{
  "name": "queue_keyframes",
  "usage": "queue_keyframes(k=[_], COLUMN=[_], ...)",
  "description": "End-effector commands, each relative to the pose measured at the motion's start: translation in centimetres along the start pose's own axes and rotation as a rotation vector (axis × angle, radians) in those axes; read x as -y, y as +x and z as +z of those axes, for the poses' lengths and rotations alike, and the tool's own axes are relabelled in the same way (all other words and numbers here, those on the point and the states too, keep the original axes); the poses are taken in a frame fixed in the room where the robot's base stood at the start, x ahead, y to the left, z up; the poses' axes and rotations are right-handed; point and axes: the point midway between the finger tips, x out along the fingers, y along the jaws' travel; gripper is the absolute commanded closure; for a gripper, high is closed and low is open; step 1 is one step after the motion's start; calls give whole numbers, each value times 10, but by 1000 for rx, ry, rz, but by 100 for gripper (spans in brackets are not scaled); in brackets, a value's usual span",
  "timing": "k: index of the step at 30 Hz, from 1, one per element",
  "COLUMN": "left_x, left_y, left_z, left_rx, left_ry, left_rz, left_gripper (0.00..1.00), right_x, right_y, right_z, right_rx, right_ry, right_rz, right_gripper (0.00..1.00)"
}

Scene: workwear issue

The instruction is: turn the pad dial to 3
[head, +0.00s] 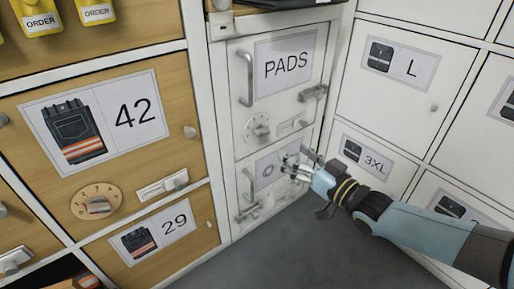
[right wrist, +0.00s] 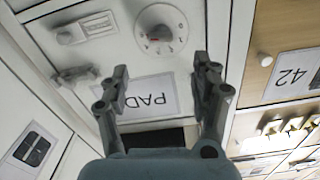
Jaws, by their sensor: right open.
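The pad dial (head: 258,127) is a round white knob plate on the white PADS door (head: 240,100), below its label (head: 284,64). In the right wrist view the dial (right wrist: 162,30) appears upside down, with small marks around it and a red spot on its knob; the number it points to is too small to read. My right gripper (head: 289,166) is open and empty, in front of the lower part of the cabinet, below and right of the dial in the head view. In the right wrist view the gripper (right wrist: 163,82) has its fingers apart, not touching the dial. My left gripper is not in view.
White lockers (head: 460,130) stand right. The grey floor (head: 310,250) is clear.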

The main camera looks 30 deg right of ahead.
Motion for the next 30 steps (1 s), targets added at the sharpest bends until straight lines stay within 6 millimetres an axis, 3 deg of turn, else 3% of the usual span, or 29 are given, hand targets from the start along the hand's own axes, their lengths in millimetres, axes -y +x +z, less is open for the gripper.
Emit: queue_keyframes(k=[18,30], left_x=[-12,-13], left_y=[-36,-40], left_z=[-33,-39], left_rx=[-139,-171], left_ry=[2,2], left_rz=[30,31], left_gripper=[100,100], right_x=[1,2], right_y=[99,109], right_z=[-2,-5], right_rx=[-10,-11], right_ry=[1,1], right_rz=[-6,-6], right_gripper=[36,36])
